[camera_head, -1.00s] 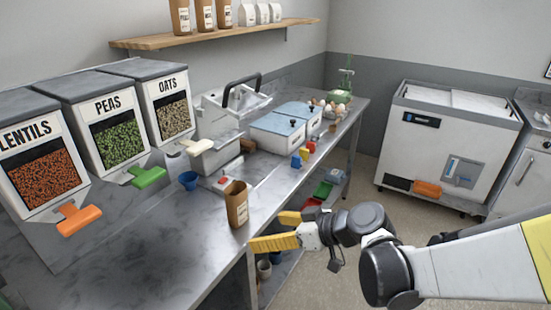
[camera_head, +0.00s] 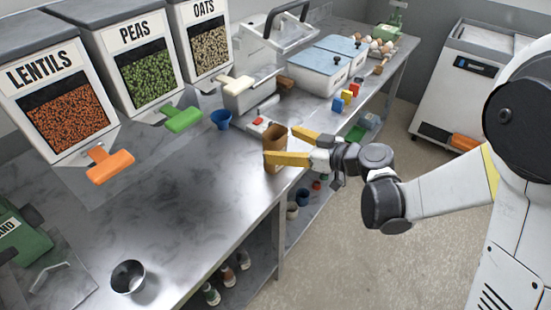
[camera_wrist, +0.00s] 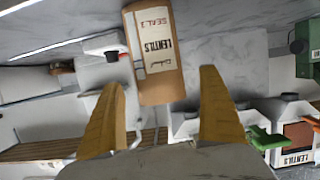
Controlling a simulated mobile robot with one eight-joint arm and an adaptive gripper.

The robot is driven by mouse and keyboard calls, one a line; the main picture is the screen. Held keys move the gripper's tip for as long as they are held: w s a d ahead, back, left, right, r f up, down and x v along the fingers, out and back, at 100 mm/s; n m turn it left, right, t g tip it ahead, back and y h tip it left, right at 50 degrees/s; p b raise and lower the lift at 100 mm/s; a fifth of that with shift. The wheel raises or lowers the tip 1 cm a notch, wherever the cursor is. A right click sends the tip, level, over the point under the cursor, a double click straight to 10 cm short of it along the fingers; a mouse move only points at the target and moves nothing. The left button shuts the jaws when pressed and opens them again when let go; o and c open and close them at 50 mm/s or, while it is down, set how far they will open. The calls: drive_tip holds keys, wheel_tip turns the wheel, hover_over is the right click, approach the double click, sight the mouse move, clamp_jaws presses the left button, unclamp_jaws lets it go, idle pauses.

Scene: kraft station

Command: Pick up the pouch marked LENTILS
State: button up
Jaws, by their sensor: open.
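The brown kraft pouch (camera_head: 275,143) stands upright near the front edge of the steel bench. In the wrist view the pouch (camera_wrist: 158,85) carries a white label reading LENTILS, with SEAL and a red mark beside it. My gripper (camera_head: 283,146) is open, its two yellow fingers reaching in from the right at the pouch. The near finger covers part of the pouch in the head view. In the wrist view the pouch's near end shows between the fingertips (camera_wrist: 163,82), with a gap on both sides.
Dispensers for lentils (camera_head: 68,116), peas (camera_head: 148,75) and oats (camera_head: 208,46) line the back. A blue cup (camera_head: 221,119) and a small device with a red button (camera_head: 258,124) stand near the pouch. A metal cup (camera_head: 128,277) is at front left. The bench middle is clear.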

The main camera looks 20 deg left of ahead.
drive_tip(key=x, duration=0.3)
drive_tip(key=shift+b, duration=0.3)
drive_tip(key=shift+d, duration=0.1)
drive_tip(key=c, duration=1.3)
drive_tip(key=shift+r, duration=0.15)
